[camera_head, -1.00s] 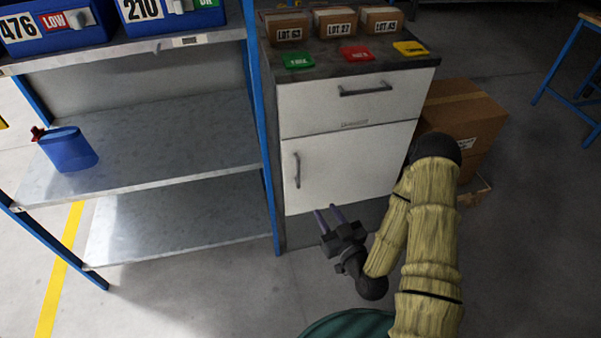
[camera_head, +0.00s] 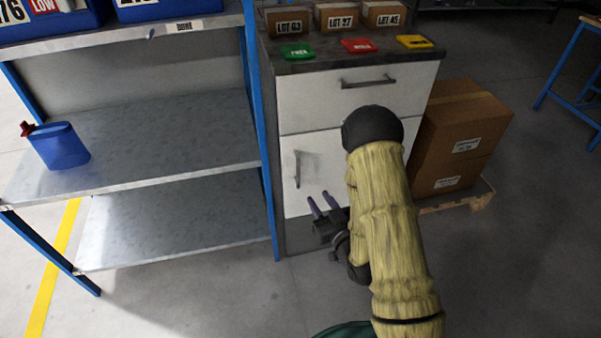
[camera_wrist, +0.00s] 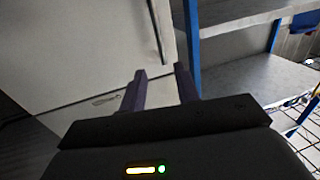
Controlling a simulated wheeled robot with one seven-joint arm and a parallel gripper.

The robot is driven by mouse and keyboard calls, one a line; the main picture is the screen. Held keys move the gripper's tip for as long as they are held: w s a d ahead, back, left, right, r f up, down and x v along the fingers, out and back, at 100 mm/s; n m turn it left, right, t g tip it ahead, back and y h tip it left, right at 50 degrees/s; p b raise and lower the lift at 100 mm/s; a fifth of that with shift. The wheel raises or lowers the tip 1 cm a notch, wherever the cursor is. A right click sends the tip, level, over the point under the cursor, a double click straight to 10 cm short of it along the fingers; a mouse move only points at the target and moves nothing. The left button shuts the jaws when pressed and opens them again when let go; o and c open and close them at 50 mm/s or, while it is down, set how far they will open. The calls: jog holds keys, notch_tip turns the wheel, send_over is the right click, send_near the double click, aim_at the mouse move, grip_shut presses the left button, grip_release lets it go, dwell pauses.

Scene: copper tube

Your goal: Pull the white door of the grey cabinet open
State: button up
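The grey cabinet (camera_head: 279,232) stands right of the shelf rack, with a white drawer front above its white door (camera_head: 326,158). The door looks shut. Its dark upright handle (camera_head: 298,170) is near the door's left edge; it also shows near the top of the wrist view (camera_wrist: 157,30). My gripper (camera_head: 319,200) is in front of the door's lower part, below and right of the handle in the head view. In the wrist view its two fingers (camera_wrist: 160,72) are apart with nothing between them. My arm hides the door's right side.
A blue-posted shelf rack (camera_head: 270,185) stands close on the cabinet's left, with a blue container (camera_head: 60,146) on it. Cardboard boxes (camera_head: 460,135) on a pallet stand at right. Small boxes and coloured cards lie on the cabinet top. The floor in front is clear.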

aim_at(299, 168)
jog(key=b+x, duration=0.3)
jog(key=b, duration=0.3)
jog(key=shift+b, duration=0.35)
jog(key=w+b, duration=0.1)
jog(key=b, duration=0.4)
jog(key=shift+a, duration=0.25)
jog(key=x, duration=0.3)
jog(key=b+x, duration=0.1)
jog(key=x, duration=0.4)
jog(key=shift+w+a+r, duration=0.2)
jog(key=shift+w+r, duration=0.05)
jog(key=shift+r, duration=0.1)
jog(key=shift+c, duration=0.4)
grip_shut()
